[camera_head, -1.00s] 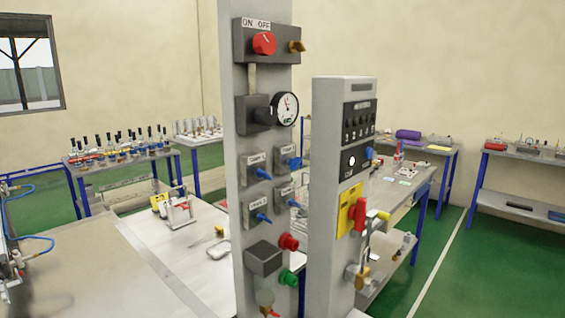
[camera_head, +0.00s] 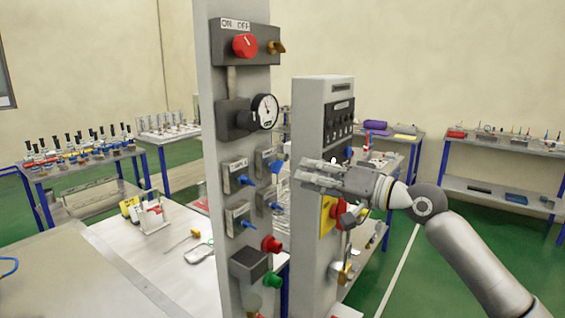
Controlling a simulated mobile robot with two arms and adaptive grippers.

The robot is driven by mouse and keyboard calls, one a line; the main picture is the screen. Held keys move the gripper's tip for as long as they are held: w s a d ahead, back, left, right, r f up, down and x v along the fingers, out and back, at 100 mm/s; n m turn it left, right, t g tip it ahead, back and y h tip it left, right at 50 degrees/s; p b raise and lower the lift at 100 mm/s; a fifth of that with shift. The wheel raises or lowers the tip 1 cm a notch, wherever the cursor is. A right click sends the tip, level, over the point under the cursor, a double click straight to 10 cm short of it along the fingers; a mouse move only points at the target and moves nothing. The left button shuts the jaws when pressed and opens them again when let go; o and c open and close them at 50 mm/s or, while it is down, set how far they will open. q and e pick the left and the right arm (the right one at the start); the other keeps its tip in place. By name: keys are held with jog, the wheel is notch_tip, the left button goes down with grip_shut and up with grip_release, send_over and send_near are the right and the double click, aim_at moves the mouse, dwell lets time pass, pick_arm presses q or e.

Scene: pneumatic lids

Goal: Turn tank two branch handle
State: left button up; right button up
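The grey panel post (camera_head: 212,130) carries several small valve plates with blue branch handles. The upper left handle (camera_head: 246,180) and lower left handle (camera_head: 248,224) sit left of the upper right handle (camera_head: 276,168) and lower right handle (camera_head: 277,207). Their labels are too small to read, so I cannot tell which is tank two. My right gripper (camera_head: 300,170) comes in from the right, fingers pointing left, just right of the upper right handle in the picture. It appears open, with nothing between its fingers. My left gripper is not in view.
A red ON/OFF knob (camera_head: 245,46) and a gauge (camera_head: 264,111) sit above the handles. Red (camera_head: 271,244) and green (camera_head: 271,281) fittings sit below. A second grey post (camera_head: 306,110) stands close behind my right gripper, which partly covers its front. Workbenches stand behind.

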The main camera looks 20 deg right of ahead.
aim_at(274, 164)
jog(key=p+x, duration=0.2)
jog(key=x, duration=0.4)
jog(key=shift+w+a+r, duration=0.1)
jog(key=shift+a+r, duration=0.05)
jog(key=shift+r, duration=0.05)
jog(key=shift+w+a+f+p, duration=0.2)
jog(key=shift+w+a+p, duration=0.1)
jog(key=shift+w+p, duration=0.15)
grip_shut()
